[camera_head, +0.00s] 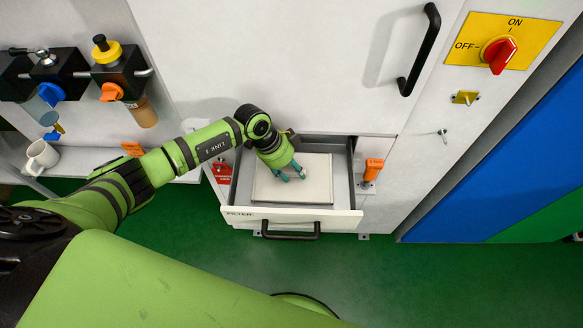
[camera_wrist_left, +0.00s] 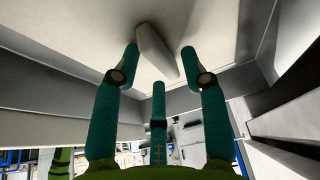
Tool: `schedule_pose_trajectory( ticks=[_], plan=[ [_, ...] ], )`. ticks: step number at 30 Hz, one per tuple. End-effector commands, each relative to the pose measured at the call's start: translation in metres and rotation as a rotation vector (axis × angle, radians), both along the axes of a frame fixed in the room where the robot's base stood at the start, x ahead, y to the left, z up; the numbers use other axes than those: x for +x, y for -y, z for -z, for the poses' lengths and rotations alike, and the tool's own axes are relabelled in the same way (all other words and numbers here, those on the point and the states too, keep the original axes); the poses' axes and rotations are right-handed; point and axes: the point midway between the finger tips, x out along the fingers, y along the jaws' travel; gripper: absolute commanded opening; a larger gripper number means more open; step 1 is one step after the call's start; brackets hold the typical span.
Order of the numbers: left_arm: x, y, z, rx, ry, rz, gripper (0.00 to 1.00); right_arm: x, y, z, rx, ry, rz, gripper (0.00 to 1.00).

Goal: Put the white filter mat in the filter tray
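The filter tray (camera_head: 345,215) is a grey drawer, pulled out from the machine, with "FILTER" on its front. The white filter mat (camera_head: 315,185) lies flat inside it, looking level and within the walls. My left gripper (camera_head: 291,174) is over the mat, with its teal fingers pointing down at the mat's middle. In the left wrist view the fingers (camera_wrist_left: 160,60) are spread, and a raised white bar (camera_wrist_left: 156,52) on the pale surface lies between or just beyond their tips. Contact cannot be told. My right gripper is out of view.
The tray has a black handle (camera_head: 290,231). A black door handle (camera_head: 419,50) and a red ON/OFF switch (camera_head: 499,52) are above right. An orange-topped latch (camera_head: 373,170) is beside the tray. A white mug (camera_head: 41,156) stands at the left. Green floor in front is free.

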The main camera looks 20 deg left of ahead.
Motion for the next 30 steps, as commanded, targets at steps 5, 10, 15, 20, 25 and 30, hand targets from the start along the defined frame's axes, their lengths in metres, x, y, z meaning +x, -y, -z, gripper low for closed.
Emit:
schedule_pose_trajectory(
  ticks=[5, 10, 15, 20, 25, 30],
  plan=[
    [0.000, 0.000, 0.000, 0.000, 0.000, 0.000, 0.45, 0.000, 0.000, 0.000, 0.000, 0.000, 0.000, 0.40],
    [0.000, -0.002, -0.005, 0.000, 0.001, 0.001, 0.45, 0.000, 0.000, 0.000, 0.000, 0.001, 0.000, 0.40],
    [-0.002, -0.012, -0.028, 0.000, 0.005, 0.000, 0.45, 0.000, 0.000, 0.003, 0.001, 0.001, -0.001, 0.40],
    [-0.007, -0.026, -0.060, 0.002, 0.004, 0.000, 0.45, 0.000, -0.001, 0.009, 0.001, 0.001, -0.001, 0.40],
    [-0.010, -0.037, -0.089, 0.002, 0.003, 0.000, 0.45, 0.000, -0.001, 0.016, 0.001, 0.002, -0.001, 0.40],
    [-0.013, -0.043, -0.107, -0.001, 0.001, 0.000, 0.45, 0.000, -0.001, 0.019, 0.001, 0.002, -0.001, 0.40]
  ],
)
